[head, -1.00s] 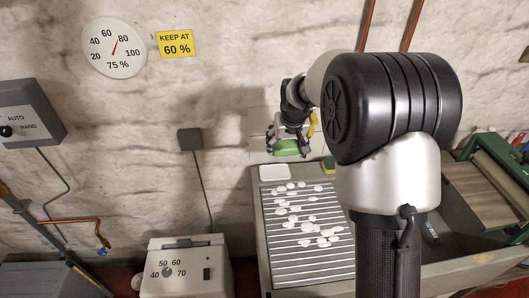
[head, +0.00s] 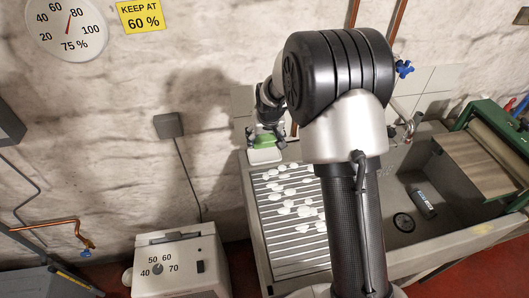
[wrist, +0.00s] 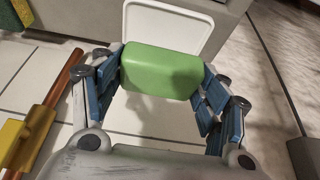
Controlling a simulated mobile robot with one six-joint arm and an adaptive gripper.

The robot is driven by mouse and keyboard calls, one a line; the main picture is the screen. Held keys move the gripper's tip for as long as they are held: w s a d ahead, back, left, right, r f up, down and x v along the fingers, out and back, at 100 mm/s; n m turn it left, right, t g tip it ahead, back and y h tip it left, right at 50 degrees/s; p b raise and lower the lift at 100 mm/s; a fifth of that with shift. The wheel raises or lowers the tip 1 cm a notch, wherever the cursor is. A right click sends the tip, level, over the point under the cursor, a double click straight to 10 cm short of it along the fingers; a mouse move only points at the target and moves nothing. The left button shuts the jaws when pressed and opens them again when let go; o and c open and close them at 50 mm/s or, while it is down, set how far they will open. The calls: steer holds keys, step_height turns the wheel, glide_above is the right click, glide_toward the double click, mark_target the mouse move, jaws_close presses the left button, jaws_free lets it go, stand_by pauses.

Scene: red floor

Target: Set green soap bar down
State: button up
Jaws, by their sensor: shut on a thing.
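The green soap bar (wrist: 160,71) is held between the blue-padded fingers of my gripper (wrist: 161,80) in the wrist view. In the head view the soap (head: 262,141) is small and partly covered by my gripper (head: 266,130). A white dish with a raised rim (head: 265,157) sits at the back left corner of the ribbed drainboard, right below the soap. In the wrist view the dish (wrist: 146,17) shows beyond the soap, partly hidden by it. I cannot tell whether the soap touches the dish.
The drainboard (head: 268,226) holds several white pieces. The sink basin (head: 449,176) with a tap (head: 409,127) is to the right. A copper pipe (wrist: 62,80) with a yellow fitting (wrist: 12,140) runs left of my gripper. The tiled wall is close behind.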

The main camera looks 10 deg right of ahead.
mark_target(265, 156)
steer(key=shift+f+b, duration=0.65)
steer(key=shift+f, duration=2)
steer(key=shift+f, duration=0.15)
steer(key=o, duration=1.2)
steer(key=shift+c, duration=0.2)
